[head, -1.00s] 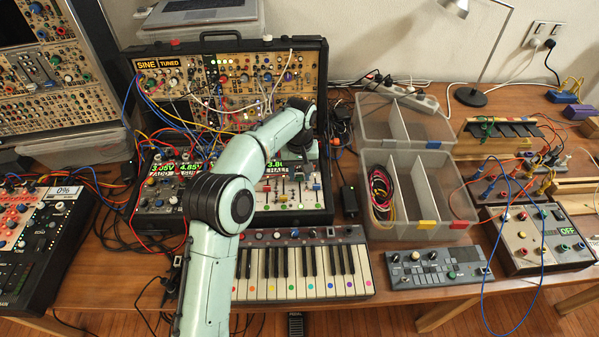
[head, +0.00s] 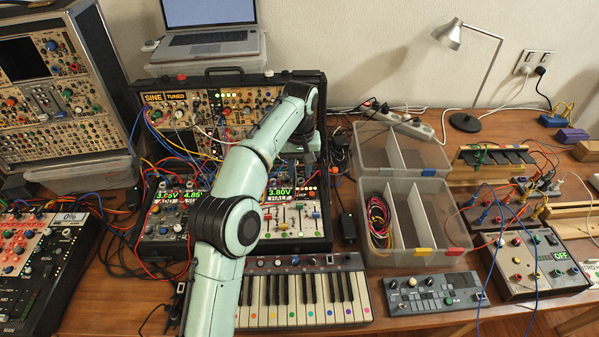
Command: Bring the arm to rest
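My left arm (head: 240,175) is pale green with dark joints. It enters at the bottom left and reaches over the open synth case (head: 205,80). Its far end bends downward at the case's right side. My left gripper (head: 308,152) is there, pointing down, mostly hidden by the wrist, and I cannot see its fingers clearly. Nothing held shows. My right gripper is not in view.
Below the arm are a keyboard (head: 310,298) and patch cables. A clear divided box (head: 432,210), a grey controller (head: 434,297) and a lamp (head: 465,122) are to the right. A laptop (head: 210,38) stands behind. Bare table shows at the front.

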